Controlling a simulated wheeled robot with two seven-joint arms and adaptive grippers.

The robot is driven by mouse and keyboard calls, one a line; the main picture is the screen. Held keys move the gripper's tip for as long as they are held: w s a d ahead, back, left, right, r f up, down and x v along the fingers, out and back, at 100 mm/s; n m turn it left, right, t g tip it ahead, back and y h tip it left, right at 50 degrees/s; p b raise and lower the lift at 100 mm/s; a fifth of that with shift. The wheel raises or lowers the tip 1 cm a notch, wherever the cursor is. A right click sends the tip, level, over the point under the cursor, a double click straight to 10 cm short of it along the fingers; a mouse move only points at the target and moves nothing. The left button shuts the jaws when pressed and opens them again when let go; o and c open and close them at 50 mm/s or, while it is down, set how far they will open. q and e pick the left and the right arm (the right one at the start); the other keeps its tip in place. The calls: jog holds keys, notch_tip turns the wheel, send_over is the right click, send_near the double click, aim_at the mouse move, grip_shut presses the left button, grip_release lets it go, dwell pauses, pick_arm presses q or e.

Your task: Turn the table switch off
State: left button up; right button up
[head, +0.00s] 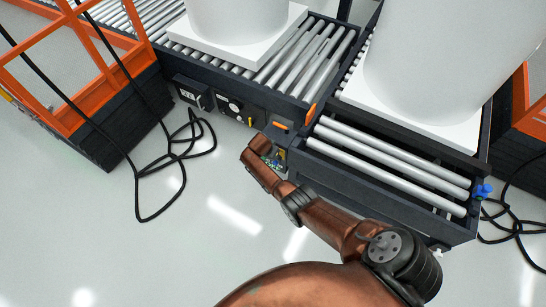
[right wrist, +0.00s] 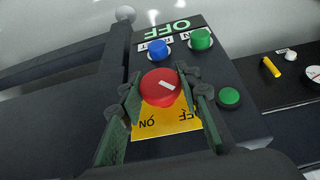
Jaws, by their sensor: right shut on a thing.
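The table switch is a red round knob (right wrist: 158,88) with a short white mark, on a yellow plate (right wrist: 165,124) marked ON and OFF. The lettering appears upside down in the right wrist view. The white mark lies slanted, toward the right side of the knob. My right gripper (right wrist: 160,97) has a finger on each side of the knob and is shut on it. In the head view my right gripper (head: 275,163) reaches the control box at the table's corner and hides most of it. My left gripper is not in view.
Blue (right wrist: 158,49) and green (right wrist: 201,39) buttons sit beyond the knob, and another green button (right wrist: 229,97) is to its right. White tanks (head: 235,15) stand on roller conveyors (head: 385,165). Black cables (head: 170,155) lie on the floor near an orange-railed platform (head: 85,70).

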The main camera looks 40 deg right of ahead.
jog(key=shift+s+d+f, duration=0.1)
jog(key=shift+s, duration=0.05)
jog(key=o, duration=1.2)
jog(key=shift+a+r, duration=0.3)
jog(key=shift+r, duration=0.3)
jog(key=v, duration=1)
jog(key=shift+a+r, duration=0.1)
jog(key=shift+r, duration=0.3)
